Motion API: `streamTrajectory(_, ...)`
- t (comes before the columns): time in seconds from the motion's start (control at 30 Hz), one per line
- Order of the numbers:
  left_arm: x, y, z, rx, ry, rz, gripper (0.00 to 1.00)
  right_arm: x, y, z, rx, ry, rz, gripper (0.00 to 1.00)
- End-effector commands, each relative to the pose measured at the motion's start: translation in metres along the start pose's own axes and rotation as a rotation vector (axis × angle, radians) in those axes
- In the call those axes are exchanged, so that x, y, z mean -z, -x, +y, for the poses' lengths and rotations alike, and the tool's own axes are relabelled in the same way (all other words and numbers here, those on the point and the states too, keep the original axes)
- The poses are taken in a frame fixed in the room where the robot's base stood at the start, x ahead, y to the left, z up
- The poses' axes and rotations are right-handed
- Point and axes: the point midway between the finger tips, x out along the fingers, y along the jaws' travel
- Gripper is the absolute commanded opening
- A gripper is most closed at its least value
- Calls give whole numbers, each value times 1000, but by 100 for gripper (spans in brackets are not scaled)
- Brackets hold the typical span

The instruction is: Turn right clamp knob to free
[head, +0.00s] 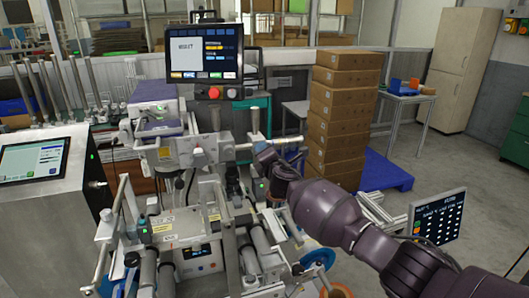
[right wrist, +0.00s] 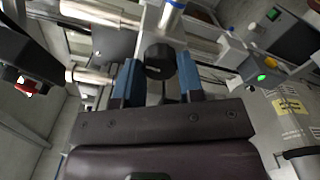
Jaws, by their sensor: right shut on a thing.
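The right clamp knob (right wrist: 159,62) is a black round knob in the right wrist view, below a silver shaft. My right gripper (right wrist: 158,78) has its two blue fingers on either side of the knob and is shut on it. In the head view my right gripper (head: 268,160) is at the right end of the machine's upper shaft (head: 240,147), and the knob is largely hidden there by the gripper. My left gripper is in neither view.
The machine's screen (head: 204,52) stands above the shaft, with a red button (head: 214,93) under it. Stacked cardboard boxes (head: 338,115) stand behind my right arm on a blue pallet (head: 385,172). A second control panel (head: 437,217) is at the right. Open floor lies further right.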

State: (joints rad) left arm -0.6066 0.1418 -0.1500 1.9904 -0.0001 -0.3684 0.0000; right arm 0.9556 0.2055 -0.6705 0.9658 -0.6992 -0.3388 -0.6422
Motion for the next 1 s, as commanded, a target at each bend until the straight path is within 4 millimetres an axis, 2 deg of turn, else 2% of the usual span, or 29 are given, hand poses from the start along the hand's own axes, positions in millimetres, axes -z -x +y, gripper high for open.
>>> streamTrajectory(0.3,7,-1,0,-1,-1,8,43,0,0,0,1,94,0,12)
streamTrajectory(0.77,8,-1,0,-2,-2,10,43,1,0,-1,1,106,1,12)
streamTrajectory(0.8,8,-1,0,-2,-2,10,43,1,0,-1,1,106,1,38)
streamTrajectory(0.93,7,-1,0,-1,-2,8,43,0,0,-1,1,106,1,58)
streamTrajectory(1.0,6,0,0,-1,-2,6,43,0,0,0,1,105,1,61)
